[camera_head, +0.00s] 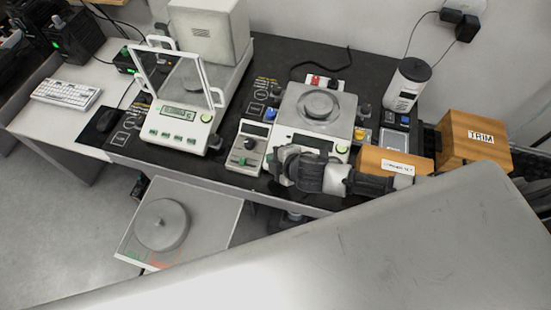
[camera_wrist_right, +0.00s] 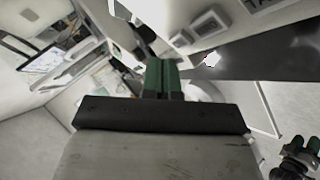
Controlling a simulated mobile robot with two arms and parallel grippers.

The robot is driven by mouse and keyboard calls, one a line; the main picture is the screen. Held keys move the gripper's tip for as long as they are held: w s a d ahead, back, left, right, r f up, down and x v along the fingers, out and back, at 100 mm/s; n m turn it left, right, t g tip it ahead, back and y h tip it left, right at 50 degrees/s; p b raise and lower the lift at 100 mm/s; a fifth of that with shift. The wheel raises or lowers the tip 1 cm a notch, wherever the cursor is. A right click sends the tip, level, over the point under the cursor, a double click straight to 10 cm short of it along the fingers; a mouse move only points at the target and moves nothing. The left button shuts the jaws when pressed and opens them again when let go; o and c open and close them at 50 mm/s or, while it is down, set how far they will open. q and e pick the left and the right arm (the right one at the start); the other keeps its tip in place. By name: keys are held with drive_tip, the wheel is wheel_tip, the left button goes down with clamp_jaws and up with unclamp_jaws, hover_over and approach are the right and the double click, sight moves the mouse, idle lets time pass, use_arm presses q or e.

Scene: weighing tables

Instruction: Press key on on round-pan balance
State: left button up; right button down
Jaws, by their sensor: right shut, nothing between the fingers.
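A balance (camera_head: 345,112) with a round pan (camera_head: 319,104) stands in the middle of the black table in the head view. Its front panel has a display and a key with a green-yellow mark (camera_head: 341,149) at its right end. My right gripper (camera_head: 277,163) is shut and empty, at the left part of that front panel, and hides much of it. I cannot tell whether it touches a key. In the right wrist view the shut green fingers (camera_wrist_right: 160,78) point at pale, blurred surfaces. The key's label is not readable.
A glass-shielded balance (camera_head: 183,133) stands to the left, with a small control box (camera_head: 245,147) between. Wooden boxes (camera_head: 474,140) and a white canister (camera_head: 406,86) are at the right. A lower platform (camera_head: 208,208) carries a round grey disc (camera_head: 161,224).

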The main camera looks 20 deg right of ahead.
drive_tip(key=shift+f, duration=0.2)
idle(0.6)
drive_tip(key=shift+w+f, duration=0.1)
drive_tip(key=shift+f, duration=0.1)
drive_tip(key=shift+w+d+f+b, duration=0.1)
drive_tip(key=shift+f+b, duration=0.3)
idle(0.6)
idle(0.3)
drive_tip(key=shift+s+r+p, duration=0.2)
drive_tip(key=shift+r+p, duration=0.6)
drive_tip(key=shift+p, duration=0.15)
drive_tip(key=shift+r, duration=0.1)
drive_tip(key=r+p, duration=0.3)
drive_tip(key=s+a+r+p, duration=0.1)
drive_tip(key=p, duration=0.1)
drive_tip(key=shift+s+r, duration=0.1)
drive_tip(key=shift+r, duration=0.2)
